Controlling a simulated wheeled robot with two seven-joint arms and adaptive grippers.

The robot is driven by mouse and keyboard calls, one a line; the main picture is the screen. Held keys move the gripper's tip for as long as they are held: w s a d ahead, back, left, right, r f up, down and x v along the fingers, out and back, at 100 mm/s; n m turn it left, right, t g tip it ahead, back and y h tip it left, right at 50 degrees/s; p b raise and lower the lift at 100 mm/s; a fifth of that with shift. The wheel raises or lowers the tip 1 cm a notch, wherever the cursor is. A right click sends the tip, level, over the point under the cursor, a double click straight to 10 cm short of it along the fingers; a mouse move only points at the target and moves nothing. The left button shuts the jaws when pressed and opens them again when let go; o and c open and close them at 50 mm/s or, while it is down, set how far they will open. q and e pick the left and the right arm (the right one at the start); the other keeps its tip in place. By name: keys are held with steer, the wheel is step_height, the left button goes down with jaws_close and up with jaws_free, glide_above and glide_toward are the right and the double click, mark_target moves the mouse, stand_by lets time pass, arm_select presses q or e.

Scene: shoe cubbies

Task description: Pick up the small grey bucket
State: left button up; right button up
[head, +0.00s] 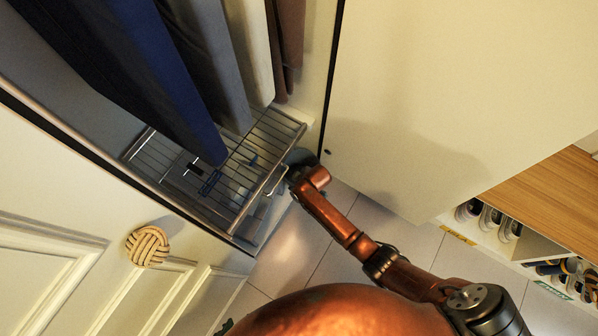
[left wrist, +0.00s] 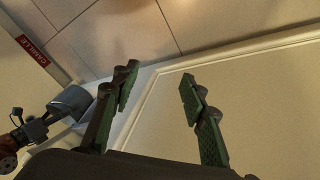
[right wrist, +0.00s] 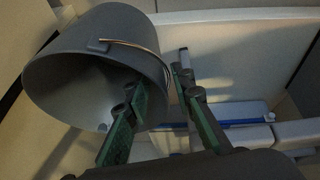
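The small grey bucket (right wrist: 118,45) has a thin wire handle and fills the upper left of the right wrist view, tilted with its mouth towards the camera. My right gripper (right wrist: 160,84) has one finger inside the mouth and the other outside, shut on the bucket's wall at the rim. In the head view the bucket (head: 300,156) is a dark patch at the cupboard edge, mostly hidden by my right gripper (head: 290,172). It also shows in the left wrist view (left wrist: 70,103). My left gripper (left wrist: 158,78) is open and empty, facing a pale panelled door.
A wire rack (head: 265,140) lies inside the cupboard below hanging clothes (head: 150,70). A white door (head: 430,90) stands right of it. A door with a rope knob (head: 148,246) is at left. Shoe cubbies (head: 500,225) are at right, with tiled floor between.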

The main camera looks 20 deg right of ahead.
steer(key=shift+b+x, duration=0.45)
steer(key=shift+x, duration=0.5)
arm_select(q)
steer(key=shift+w+d+f+t, duration=0.6)
steer(key=shift+w+d+f, duration=0.05)
steer(key=shift+w+f, duration=0.3)
arm_select(e)
steer(key=shift+w, duration=0.1)
steer(key=shift+c, duration=0.4)
jaws_close()
